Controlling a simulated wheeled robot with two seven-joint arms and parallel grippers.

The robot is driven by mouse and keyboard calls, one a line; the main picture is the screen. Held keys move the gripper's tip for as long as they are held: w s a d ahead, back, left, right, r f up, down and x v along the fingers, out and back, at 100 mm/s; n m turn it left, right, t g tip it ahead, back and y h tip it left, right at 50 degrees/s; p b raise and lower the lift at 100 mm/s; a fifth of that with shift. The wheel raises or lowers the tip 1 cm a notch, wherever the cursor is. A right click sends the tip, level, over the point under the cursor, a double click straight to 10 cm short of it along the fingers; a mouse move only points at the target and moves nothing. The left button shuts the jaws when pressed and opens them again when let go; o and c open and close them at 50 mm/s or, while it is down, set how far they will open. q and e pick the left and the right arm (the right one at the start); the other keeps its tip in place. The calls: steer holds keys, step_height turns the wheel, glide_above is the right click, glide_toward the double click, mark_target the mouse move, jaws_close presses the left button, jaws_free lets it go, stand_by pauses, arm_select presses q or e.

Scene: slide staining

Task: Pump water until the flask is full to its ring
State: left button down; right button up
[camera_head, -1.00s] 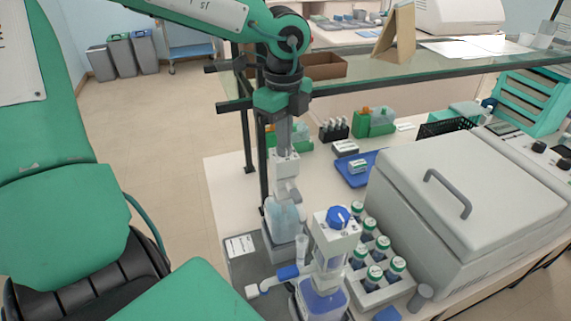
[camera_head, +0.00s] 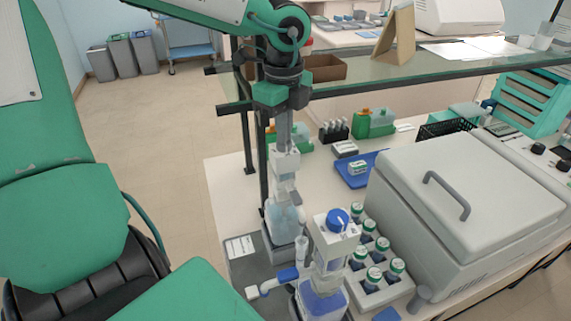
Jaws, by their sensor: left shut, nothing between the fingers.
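My left gripper (camera_head: 285,143) points straight down, shut and empty. Its fingertips are at the top of the white pump head (camera_head: 286,163); I cannot tell whether they touch it. The pump head stands on a clear, bluish bottle (camera_head: 283,217), upright on the bench's left side. A small clear vessel (camera_head: 301,249) is just in front of the bottle, partly hidden by a blue-capped dispenser (camera_head: 337,222). I cannot tell whether this vessel is the flask, and no ring or water level can be made out. My right gripper is not in view.
A large grey lidded machine (camera_head: 465,190) fills the right. A blue tray (camera_head: 355,176) lies behind. The overhead glass shelf (camera_head: 375,70) is near my left wrist.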

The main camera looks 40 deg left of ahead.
arm_select(q)
steer(key=shift+r+p, duration=0.65)
steer(key=shift+r, duration=1.35)
steer(key=shift+f, duration=0.2)
steer(key=shift+f+b, duration=2.75)
steer(key=shift+b, duration=0.55)
steer(key=shift+f+b, duration=0.1)
steer(key=shift+b, duration=0.35)
steer(key=shift+r+p, duration=0.3)
steer(key=shift+r, duration=0.35)
steer(key=shift+r+p, duration=1.05)
steer(key=shift+r, duration=1.25)
